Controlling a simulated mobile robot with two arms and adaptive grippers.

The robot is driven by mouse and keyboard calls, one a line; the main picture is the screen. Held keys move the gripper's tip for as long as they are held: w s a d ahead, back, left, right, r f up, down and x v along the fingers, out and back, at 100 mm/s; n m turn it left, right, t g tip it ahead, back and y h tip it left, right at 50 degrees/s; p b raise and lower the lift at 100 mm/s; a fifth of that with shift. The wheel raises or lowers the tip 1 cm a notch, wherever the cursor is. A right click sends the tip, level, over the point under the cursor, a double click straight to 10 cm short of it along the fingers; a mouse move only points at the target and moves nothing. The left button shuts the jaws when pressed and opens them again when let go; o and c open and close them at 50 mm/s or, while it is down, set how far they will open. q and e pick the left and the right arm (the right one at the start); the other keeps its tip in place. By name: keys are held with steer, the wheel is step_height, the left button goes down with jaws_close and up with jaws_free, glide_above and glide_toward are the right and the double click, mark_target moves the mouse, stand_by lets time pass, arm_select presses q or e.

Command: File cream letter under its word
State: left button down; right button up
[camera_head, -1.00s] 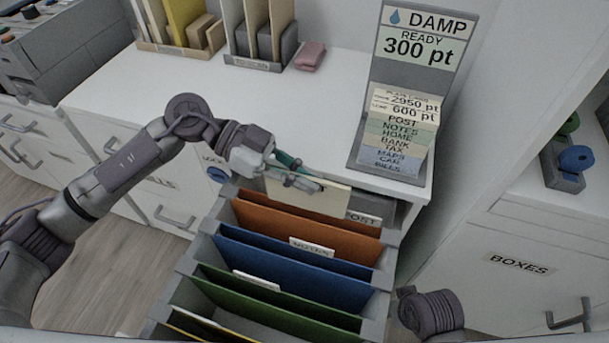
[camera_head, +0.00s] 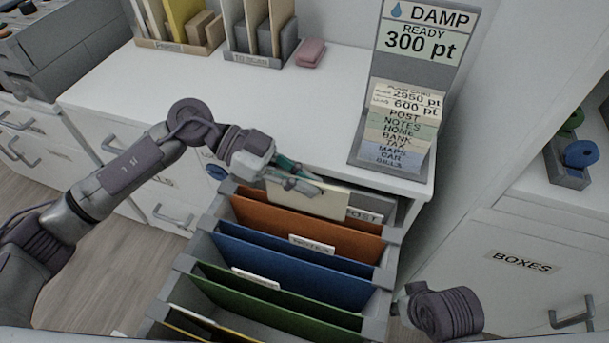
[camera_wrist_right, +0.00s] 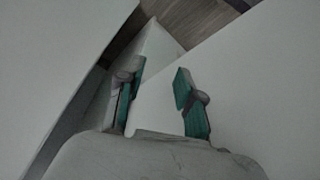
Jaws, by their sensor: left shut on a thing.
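A cream letter (camera_head: 322,203) is in my left gripper (camera_head: 303,182), which is shut on its upper edge. The letter hangs at the back of the open file drawer (camera_head: 384,272), just behind the orange divider (camera_head: 300,226). A tab reading POST (camera_head: 363,216) shows beside the letter's right end. The letter's lower edge is hidden behind the orange divider. My right gripper (camera_wrist_right: 160,97) shows in the right wrist view with its green-padded fingers apart and nothing clearly held, against pale panels.
Blue (camera_head: 290,270) and green (camera_head: 270,301) dividers with white tabs stand nearer in the drawer. A grey stand (camera_head: 420,105) reading DAMP holds a list of words on the white desk (camera_head: 250,105). A pink block (camera_head: 311,52) lies by the sorters.

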arm_select(q)
steer(key=shift+f, duration=1.3)
steer(key=c, duration=1.2)
jaws_free()
steer(key=shift+a, duration=0.1)
steer(key=v, duration=1.1)
steer(key=shift+a, duration=0.4)
steer(key=shift+r, duration=0.1)
